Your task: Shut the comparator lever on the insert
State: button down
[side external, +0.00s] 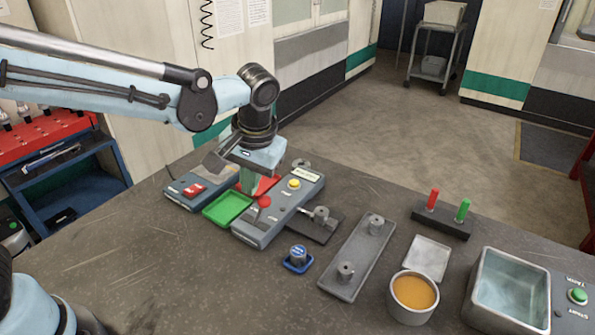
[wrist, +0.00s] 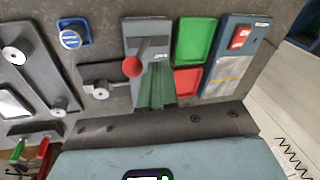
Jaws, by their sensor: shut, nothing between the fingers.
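The comparator (side external: 278,212) is a long grey-blue box with a yellow button; it also shows in the wrist view (wrist: 132,28). Its lever has a red knob (wrist: 132,67) on a thin rod and stands up from the box; the knob also shows in the side view (side external: 264,201). A round grey metal insert (side external: 321,213) sits on a dark plate beside the box, also in the wrist view (wrist: 100,90). My gripper (wrist: 158,88), with green fingers, is shut and empty, pointing down right beside the knob. I cannot tell whether they touch.
A green tray (side external: 228,207) and a red tray (side external: 267,184) lie between the comparator and another box with a red label (side external: 196,189). A blue-capped piece (side external: 297,256), a grey plate with posts (side external: 358,262), an orange-filled cup (side external: 413,295) and a metal bin (side external: 508,285) stand right. The front table is clear.

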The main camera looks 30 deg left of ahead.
jog(key=shift+d+f, duration=0.1)
jog(key=shift+d, duration=0.65)
jog(key=shift+d, duration=0.15)
jog(key=a+v, duration=0.2)
jog(key=v, duration=0.9)
jog(key=shift+s+a+r, duration=0.25)
jog(key=shift+a+r, duration=0.2)
jog(key=shift+r, duration=0.05)
jog(key=s+a+f+m+t+h, duration=0.2)
jog(key=s+a+f+t, duration=0.4)
jog(key=s+a+f, duration=0.2)
jog(key=shift+a+f+h, duration=0.3)
jog(key=shift+a+f, duration=0.35)
jog(key=shift+a, duration=0.15)
